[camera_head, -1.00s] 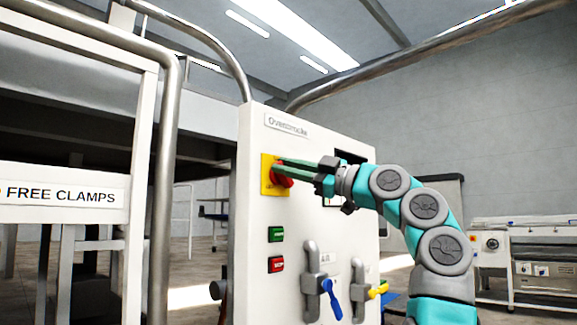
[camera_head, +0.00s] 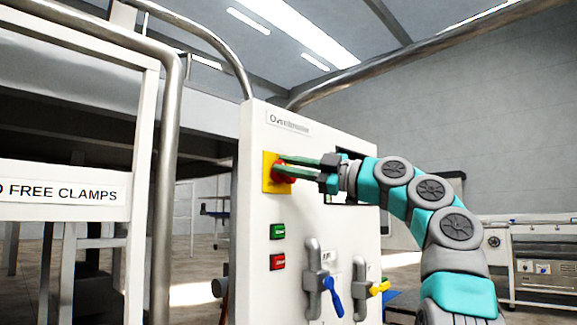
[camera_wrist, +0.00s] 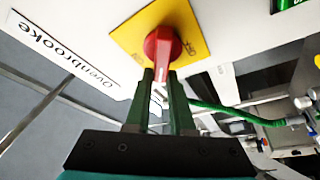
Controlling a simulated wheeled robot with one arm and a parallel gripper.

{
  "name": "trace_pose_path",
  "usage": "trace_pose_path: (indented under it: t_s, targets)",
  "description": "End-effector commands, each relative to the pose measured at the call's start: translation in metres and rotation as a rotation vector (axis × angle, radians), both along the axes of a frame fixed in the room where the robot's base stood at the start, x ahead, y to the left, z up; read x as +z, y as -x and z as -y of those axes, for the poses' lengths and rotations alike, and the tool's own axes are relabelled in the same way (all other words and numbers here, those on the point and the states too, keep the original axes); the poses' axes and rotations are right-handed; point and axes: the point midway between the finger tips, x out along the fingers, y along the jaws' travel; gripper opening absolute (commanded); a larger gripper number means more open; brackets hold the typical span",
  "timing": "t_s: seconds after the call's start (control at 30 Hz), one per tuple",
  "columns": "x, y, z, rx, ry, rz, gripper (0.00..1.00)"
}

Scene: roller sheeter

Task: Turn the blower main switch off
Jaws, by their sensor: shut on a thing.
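The switch is a red knob (camera_head: 283,174) on a yellow square plate (camera_head: 267,172), high on the left of the white control panel (camera_head: 262,210). My gripper (camera_head: 287,168) reaches it from the right, its two green fingers one above the other with the red knob between them. In the wrist view the red knob (camera_wrist: 162,46) sits on the yellow plate (camera_wrist: 190,22), and my gripper's fingertips (camera_wrist: 161,78) are shut on its near end.
A green button (camera_head: 277,231) and a red button (camera_head: 277,262) sit below the switch. A blue-handled lever (camera_head: 332,296) and a yellow-handled lever (camera_head: 378,288) stick out lower down. A metal rail (camera_head: 166,180) stands at left. A white machine (camera_head: 540,260) stands at far right.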

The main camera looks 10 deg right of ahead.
Motion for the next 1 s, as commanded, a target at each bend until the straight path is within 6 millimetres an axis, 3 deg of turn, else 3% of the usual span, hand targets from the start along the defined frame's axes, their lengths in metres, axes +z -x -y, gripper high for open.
trace_pose_path:
  t_s: [0.5,0.53,0.7,0.8,1.0]
  targets:
    - [-0.0006,0.0002,-0.0002,0.000,0.005,0.002,0.00]
    - [-0.0007,0.0002,-0.0002,0.000,0.005,0.002,0.22]
    - [-0.0006,0.0000,-0.0002,0.000,0.005,0.002,0.41]
    - [-0.0005,0.0000,-0.0002,0.000,0.005,0.002,0.51]
    - [-0.0004,0.0000,-0.0001,-0.001,0.005,0.003,0.51]
